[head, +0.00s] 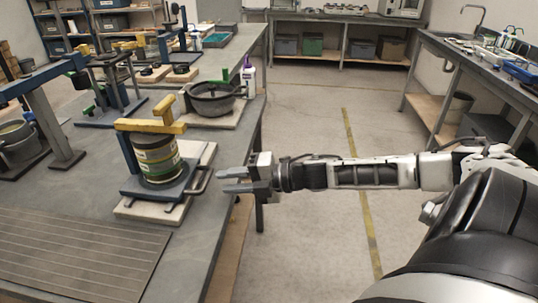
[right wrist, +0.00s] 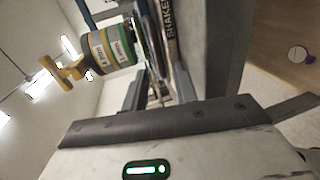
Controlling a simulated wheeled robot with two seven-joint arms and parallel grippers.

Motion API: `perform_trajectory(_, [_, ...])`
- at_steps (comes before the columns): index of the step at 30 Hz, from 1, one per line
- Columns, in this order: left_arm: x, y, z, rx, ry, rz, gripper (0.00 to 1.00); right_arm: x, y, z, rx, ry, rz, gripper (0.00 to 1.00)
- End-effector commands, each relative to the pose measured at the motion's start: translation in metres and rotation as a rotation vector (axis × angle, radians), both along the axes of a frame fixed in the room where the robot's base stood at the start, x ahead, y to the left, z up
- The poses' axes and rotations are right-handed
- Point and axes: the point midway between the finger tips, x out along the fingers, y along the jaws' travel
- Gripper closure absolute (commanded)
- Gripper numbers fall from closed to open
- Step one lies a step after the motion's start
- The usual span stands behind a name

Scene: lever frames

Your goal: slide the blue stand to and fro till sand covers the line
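The blue stand (head: 130,193) sits on a pale base plate (head: 128,212) labelled "SHAKER" near the right edge of the table. It carries an upright jar (head: 157,160) with yellow and green bands, and a yellow clamp (head: 152,127) lies over the jar's top. A dark handle (head: 203,178) sticks out from the stand's right side. My right gripper (head: 220,181) is open, just right of the handle, its fingers pointing left at it. The jar also shows in the right wrist view (right wrist: 112,49). I cannot make out sand or a line. My left gripper is out of view.
A dark bowl (head: 212,99) stands behind the stand on its own board. A grooved mat (head: 75,262) lies in front on the table (head: 75,190). Blue-grey frames (head: 62,140) stand to the left. Open floor (head: 310,240) lies right of the table.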

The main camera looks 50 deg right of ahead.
Motion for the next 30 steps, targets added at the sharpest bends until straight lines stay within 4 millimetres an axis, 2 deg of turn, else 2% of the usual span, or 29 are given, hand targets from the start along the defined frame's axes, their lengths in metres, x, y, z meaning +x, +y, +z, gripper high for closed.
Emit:
perform_trajectory(18, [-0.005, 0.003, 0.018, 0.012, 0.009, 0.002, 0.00, -0.059, -0.043, 0.019, 0.000, 0.005, 0.001, 0.72])
perform_trajectory(24, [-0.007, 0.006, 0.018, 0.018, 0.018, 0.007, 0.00, -0.072, -0.052, 0.021, 0.002, 0.002, 0.003, 0.72])
perform_trajectory(30, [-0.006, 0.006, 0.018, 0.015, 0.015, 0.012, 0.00, -0.075, -0.055, 0.021, 0.001, 0.000, 0.003, 0.72])
